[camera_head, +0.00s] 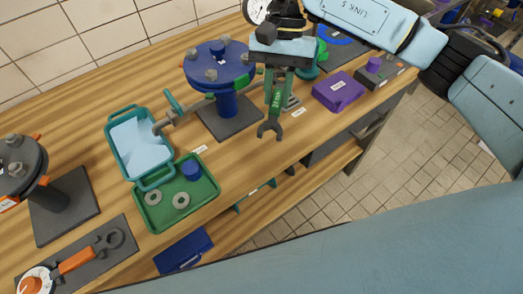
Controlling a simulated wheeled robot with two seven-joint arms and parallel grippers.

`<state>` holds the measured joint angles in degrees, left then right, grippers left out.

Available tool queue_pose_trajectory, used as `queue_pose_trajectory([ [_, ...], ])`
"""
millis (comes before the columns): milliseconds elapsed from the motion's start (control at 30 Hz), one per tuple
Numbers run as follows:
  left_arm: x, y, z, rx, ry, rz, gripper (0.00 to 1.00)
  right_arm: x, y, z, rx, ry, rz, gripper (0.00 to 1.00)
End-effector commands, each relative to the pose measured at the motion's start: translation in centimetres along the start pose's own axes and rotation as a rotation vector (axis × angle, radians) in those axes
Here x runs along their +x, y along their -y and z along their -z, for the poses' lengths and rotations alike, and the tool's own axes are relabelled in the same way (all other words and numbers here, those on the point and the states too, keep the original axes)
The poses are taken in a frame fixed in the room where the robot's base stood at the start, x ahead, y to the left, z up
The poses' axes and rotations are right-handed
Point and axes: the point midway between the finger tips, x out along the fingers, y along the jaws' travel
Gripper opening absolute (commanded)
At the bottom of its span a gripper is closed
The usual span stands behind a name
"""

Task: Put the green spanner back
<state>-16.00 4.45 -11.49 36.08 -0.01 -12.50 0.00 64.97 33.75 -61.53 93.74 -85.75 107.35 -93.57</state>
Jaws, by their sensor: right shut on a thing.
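The green spanner (276,105) hangs nearly upright from my right gripper (281,72), its dark open-ended jaw pointing down. My right gripper is shut on its upper part. It is over the wooden bench (235,160) near the front edge, to the right of the blue flange (218,68) on its stand. Whether the spanner's tip touches the bench I cannot tell. My left gripper is not in view.
An orange-handled spanner (82,260) lies on a dark mat. A purple box (338,91) and a grey box (393,70) stand right. Bare bench lies between tray and purple box.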

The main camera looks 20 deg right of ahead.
Motion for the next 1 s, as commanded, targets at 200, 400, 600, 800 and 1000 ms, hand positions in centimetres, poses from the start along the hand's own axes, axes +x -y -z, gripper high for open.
queue_pose_trajectory([
  [200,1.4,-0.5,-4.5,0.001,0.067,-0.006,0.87,0.0,1.9,-1.9,0.365,0.006,0.17,0.0],
  [400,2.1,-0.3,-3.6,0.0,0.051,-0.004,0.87,-0.7,2.4,-2.6,0.6,0.006,0.273,0.0],
  [600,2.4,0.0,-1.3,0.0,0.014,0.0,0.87,0.0,2.5,-2.4,0.683,0.009,0.304,0.0],
  [800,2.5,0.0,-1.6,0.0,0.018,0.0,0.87,4.5,2.4,-0.5,0.688,0.011,0.3,0.0],
  [1000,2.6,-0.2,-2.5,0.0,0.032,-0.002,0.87,9.2,2.4,1.6,0.687,0.01,0.302,0.0],
])
